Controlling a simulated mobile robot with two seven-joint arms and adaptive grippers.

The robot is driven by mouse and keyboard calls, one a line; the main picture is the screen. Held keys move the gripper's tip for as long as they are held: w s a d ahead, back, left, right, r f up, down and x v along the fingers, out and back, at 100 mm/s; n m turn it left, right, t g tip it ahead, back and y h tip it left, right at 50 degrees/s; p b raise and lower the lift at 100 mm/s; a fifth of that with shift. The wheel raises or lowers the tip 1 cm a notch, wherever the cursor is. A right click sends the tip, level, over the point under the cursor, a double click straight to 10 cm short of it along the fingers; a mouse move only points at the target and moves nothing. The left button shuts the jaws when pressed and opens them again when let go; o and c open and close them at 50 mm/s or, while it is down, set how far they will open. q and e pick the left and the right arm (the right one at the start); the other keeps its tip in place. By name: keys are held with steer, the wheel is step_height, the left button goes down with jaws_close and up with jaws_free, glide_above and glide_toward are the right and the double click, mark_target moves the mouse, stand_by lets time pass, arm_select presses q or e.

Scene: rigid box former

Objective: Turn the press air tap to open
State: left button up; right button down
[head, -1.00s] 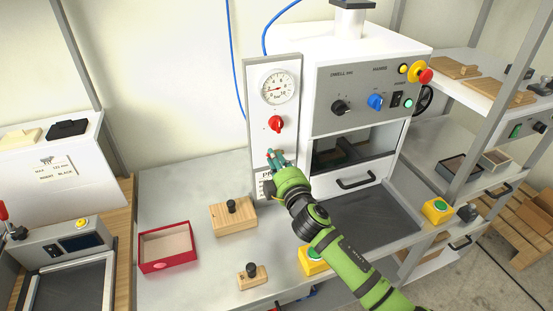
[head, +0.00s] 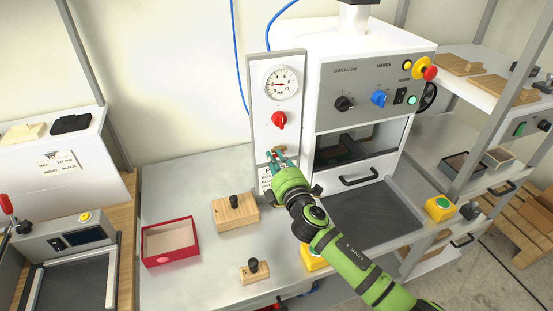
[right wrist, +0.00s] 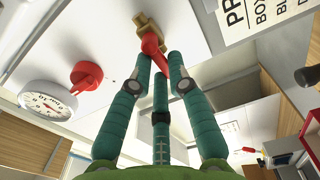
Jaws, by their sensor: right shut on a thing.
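The press air tap has a brass body (right wrist: 147,24) and a red lever (right wrist: 152,46), mounted on the white panel (head: 261,135) at the press's left side. The lever points away from the brass body, toward my gripper, in the right wrist view. My right gripper (right wrist: 160,66) is shut on the red lever, with its green fingers around it. In the head view my right gripper (head: 283,157) is at the lower part of the panel and hides most of the tap. My left gripper is not in view.
Above the tap are a red knob (head: 279,120) and a round pressure gauge (head: 281,84). The press drawer (head: 352,173) is right of the gripper. A wooden block with a black knob (head: 236,212) and a red box (head: 170,242) lie on the bench to the left.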

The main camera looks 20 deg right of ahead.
stand_by(0.4)
steer(key=c, duration=1.2)
jaws_free()
steer(key=shift+s, duration=0.1)
steer(key=s, duration=1.1)
steer(key=shift+s+d, duration=0.2)
steer(key=shift+s, duration=0.2)
